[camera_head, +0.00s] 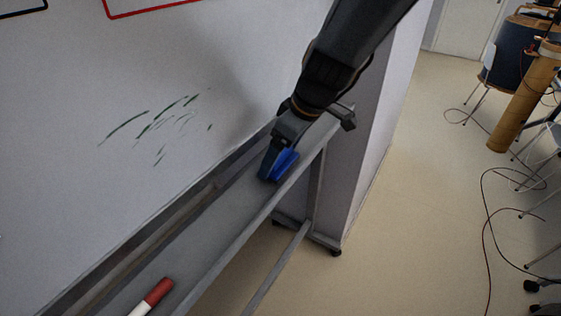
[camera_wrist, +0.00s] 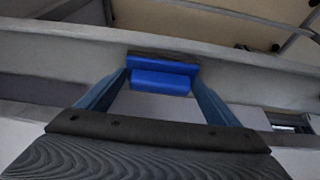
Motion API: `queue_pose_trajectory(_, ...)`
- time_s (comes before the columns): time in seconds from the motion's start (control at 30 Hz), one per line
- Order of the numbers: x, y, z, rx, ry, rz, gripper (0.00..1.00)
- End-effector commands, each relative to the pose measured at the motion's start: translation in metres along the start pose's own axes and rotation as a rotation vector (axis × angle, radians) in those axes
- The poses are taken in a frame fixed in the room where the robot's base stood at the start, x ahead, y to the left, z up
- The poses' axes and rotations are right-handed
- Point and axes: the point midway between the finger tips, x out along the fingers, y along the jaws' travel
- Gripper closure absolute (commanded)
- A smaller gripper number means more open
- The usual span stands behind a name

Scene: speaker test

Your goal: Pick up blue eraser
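The blue eraser (camera_head: 285,162) is at the tray of the whiteboard in the head view, right by the fingers of my gripper (camera_head: 272,165). I cannot tell whether it rests on the tray or is just clear of it. In the wrist view the eraser (camera_wrist: 162,78) lies across the tips of my gripper (camera_wrist: 162,85), with one finger at each end. The fingers are apart, and their tips come right up to the eraser's ends. Whether they press on it is not clear.
The grey tray (camera_head: 215,215) runs along the whiteboard (camera_head: 120,160). A white marker with a red cap (camera_head: 157,292) lies near its close end. Green strokes mark the board. At right, the floor has cables, chairs and a tan tube (camera_head: 525,100).

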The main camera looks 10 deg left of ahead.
Motion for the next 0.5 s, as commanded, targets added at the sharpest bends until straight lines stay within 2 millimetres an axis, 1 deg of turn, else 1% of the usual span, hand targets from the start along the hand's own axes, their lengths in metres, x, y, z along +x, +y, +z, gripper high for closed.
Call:
queue_pose_trajectory(0.3, -0.003, 0.000, -0.001, -0.001, 0.001, 0.001, 0.37)
queue_pose_trajectory(0.37, -0.007, 0.001, -0.004, -0.002, 0.003, 0.002, 0.37)
queue_pose_trajectory(0.47, -0.020, 0.001, -0.009, -0.003, 0.004, 0.003, 0.37)
queue_pose_trajectory(0.5, -0.028, 0.001, -0.012, -0.003, 0.004, 0.004, 0.37)
